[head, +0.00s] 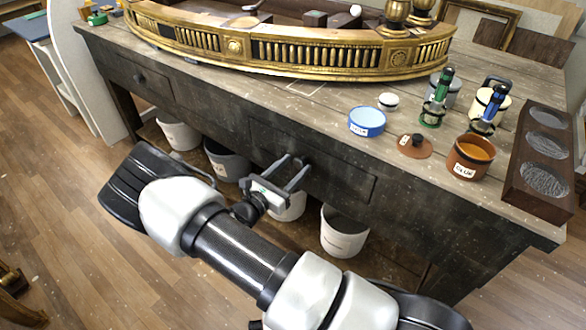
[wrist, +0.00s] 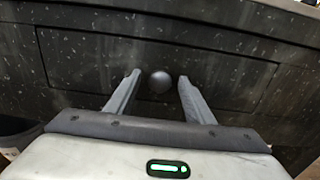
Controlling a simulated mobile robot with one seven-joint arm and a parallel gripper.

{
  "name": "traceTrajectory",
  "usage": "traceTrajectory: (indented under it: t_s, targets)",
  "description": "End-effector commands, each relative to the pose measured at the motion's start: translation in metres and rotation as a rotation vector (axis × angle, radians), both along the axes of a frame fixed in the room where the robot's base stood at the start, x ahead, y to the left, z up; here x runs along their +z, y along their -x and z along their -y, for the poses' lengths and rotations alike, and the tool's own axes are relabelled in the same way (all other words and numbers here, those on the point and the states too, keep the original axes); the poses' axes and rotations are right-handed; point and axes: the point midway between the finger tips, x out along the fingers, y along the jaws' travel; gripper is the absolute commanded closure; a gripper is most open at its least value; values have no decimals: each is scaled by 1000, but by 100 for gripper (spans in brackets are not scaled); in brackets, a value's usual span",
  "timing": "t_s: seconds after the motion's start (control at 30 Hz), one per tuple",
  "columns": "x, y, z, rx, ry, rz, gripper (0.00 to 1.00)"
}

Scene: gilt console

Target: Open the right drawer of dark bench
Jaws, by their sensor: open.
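The dark bench (head: 220,100) runs across the head view, with two drawers in its front. The right drawer (head: 345,178) is shut, its face level with the bench front; it also fills the middle of the wrist view (wrist: 230,72). Its round dark knob (wrist: 160,82) shows in the wrist view between my fingers, a little beyond or level with the tips. My gripper (head: 296,166) is open in front of the right drawer, with one finger on each side of the knob. In the wrist view my gripper (wrist: 158,80) shows no contact with the knob.
The left drawer (head: 140,77) is shut. Several buckets, such as a white one (head: 343,232), stand beneath the bench. On top are a gilt console piece (head: 290,55), a blue tin (head: 367,121), a brown pot (head: 470,157) and a dark tray (head: 540,160). Open wooden floor (head: 70,200) lies left.

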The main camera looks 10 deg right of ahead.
Motion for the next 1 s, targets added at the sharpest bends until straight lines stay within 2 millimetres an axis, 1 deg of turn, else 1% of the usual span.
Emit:
traceTrajectory:
  t_s: [0.17, 0.2, 0.37, 0.4, 0.47, 0.5, 0.77, 0.87, 1.0]
  targets:
    - [0, 0, 0, 0, 0, 0, 52]
    - [0, 0, 0, 0, 0, 0, 53]
    - [0, 0, 0, 0, 0, 0, 80]
    - [0, 0, 0, 0, 0, 0, 87]
    - [0, 0, 0, 0, 0, 0, 97]
    - [0, 0, 0, 0, 0, 0, 100]
    - [0, 4, -5, 2, 0, -1, 100]
    - [0, 11, -13, 3, -1, -2, 100]
    - [0, 29, -31, 4, -1, -2, 100]
